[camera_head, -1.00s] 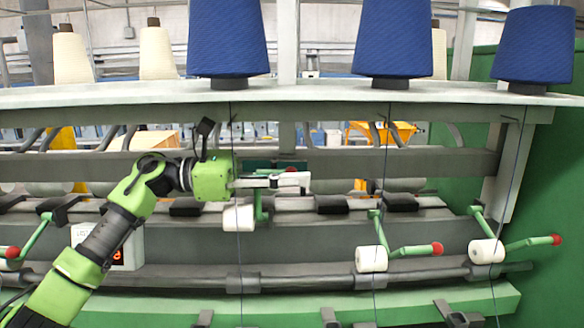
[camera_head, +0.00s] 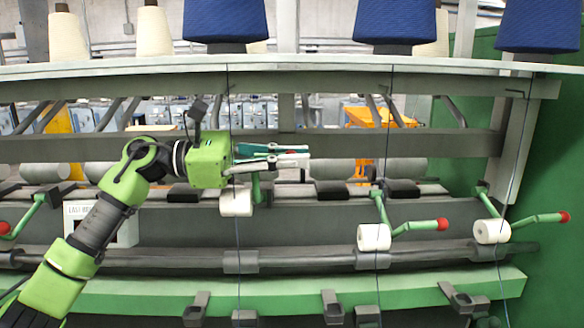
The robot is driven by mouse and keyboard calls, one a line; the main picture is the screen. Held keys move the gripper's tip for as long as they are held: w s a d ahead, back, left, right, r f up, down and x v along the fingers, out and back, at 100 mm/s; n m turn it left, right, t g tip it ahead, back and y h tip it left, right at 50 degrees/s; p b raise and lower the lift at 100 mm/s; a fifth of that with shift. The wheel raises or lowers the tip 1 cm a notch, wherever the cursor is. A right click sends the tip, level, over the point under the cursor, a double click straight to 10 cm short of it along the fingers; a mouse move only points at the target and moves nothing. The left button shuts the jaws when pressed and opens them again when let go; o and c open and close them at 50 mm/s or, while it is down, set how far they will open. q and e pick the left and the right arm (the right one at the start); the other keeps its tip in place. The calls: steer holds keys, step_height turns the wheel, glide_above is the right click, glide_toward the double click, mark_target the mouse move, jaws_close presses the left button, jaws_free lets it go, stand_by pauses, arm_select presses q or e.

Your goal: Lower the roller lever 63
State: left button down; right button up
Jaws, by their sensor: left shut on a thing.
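My left gripper (camera_head: 296,159) reaches in from the left, at the leftmost of the three central roller levers, and its fingers are shut around the handle end of that lever. Of this roller lever (camera_head: 257,187), a short green upright part shows below the fingers. Its white roller (camera_head: 236,202) hangs below the gripper. The handle and red knob are mostly hidden by the fingers. No number 63 is readable on it. My right gripper is not in view.
Two more levers with red knobs, one in the middle (camera_head: 443,224) and one at right (camera_head: 564,216), stand clear of my arm. Another red knob (camera_head: 4,227) shows at the left edge. Blue yarn cones stand on the shelf (camera_head: 300,69) above; thin threads hang down from it.

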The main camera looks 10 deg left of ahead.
arm_select(q)
steer(key=s+d+f+m+b, duration=0.1)
steer(key=s+f+m+b, duration=0.4)
steer(key=f+b, duration=0.6)
steer(key=b, duration=0.6)
steer(key=shift+s+m, duration=0.3)
steer(key=shift+s, duration=0.05)
steer(key=shift+d+f, duration=0.1)
steer(key=shift+f, duration=0.05)
steer(key=c, duration=2.1)
jaws_free()
step_height(320, 180, up, 10)
